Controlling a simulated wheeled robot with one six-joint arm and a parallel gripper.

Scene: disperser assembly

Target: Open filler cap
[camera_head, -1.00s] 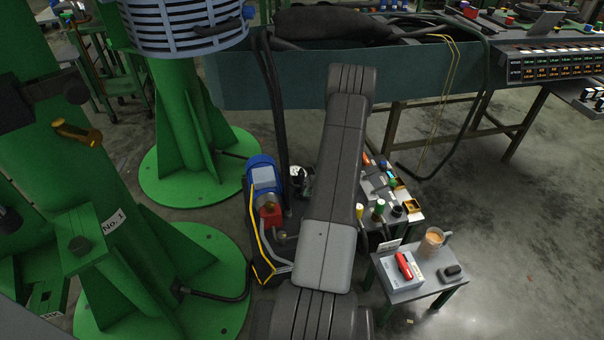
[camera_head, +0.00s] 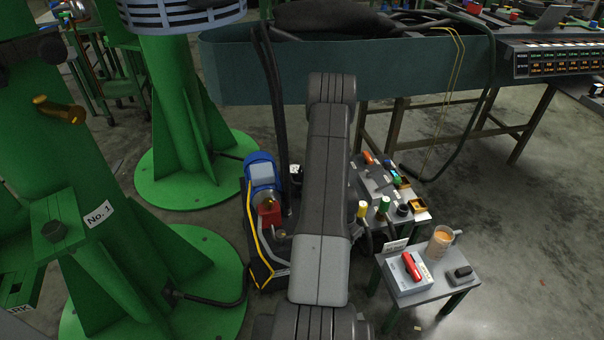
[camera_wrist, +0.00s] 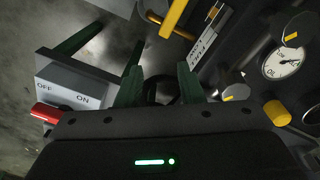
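My gripper (camera_wrist: 160,85) points into the scene in the wrist view; two dark green fingers appear to stand apart with nothing between them. In the head view my arm hides the gripper. A yellow cap (camera_wrist: 277,113) is right of the fingers in the wrist view, near a round gauge (camera_wrist: 287,62). No cap is in the fingers.
A blue and red pump unit (camera_head: 264,190) stands left of my arm. Green posts fill the left. Floor at right is open.

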